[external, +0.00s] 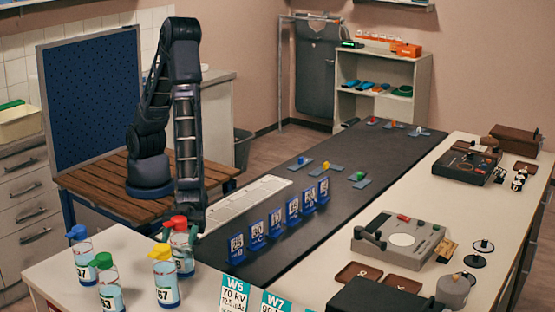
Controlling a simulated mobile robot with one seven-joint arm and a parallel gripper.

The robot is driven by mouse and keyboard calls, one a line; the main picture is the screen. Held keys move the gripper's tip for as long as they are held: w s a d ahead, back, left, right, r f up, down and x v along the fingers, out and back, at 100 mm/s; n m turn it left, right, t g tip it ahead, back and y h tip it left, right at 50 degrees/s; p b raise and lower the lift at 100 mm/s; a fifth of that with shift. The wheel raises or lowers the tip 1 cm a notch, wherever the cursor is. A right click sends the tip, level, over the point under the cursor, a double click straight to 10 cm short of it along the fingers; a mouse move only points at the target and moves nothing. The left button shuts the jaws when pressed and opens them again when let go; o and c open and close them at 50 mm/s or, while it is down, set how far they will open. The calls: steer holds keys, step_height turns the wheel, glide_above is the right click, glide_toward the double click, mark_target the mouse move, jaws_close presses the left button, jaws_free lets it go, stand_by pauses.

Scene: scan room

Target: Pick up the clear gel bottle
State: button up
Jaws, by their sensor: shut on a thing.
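Several clear bottles with labels stand in a group on the white counter at the lower left of the external view. One has a blue cap (79,233), one a green cap (103,260), one a yellow cap (160,251). A red-capped bottle (183,264) stands at the back right of the group, partly behind the yellow-capped one. My arm hangs down with my gripper (192,222) at the top of the red-capped bottle, shut on it. The fingers are dark and small, partly hidden by the cap. I cannot tell whether the bottle's base touches the counter.
A row of blue numbered cards (275,223) stands along the dark strip (310,245) to the right. A white keyboard-like tray (240,205) lies behind the bottles. Teal-edged W6 and W7 cards (235,295) stand at the front. A grey device (402,240) occupies the right counter.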

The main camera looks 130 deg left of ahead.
step_height(320, 180, up, 20)
steer(key=shift+f, duration=0.25)
steer(key=shift+w, duration=0.1)
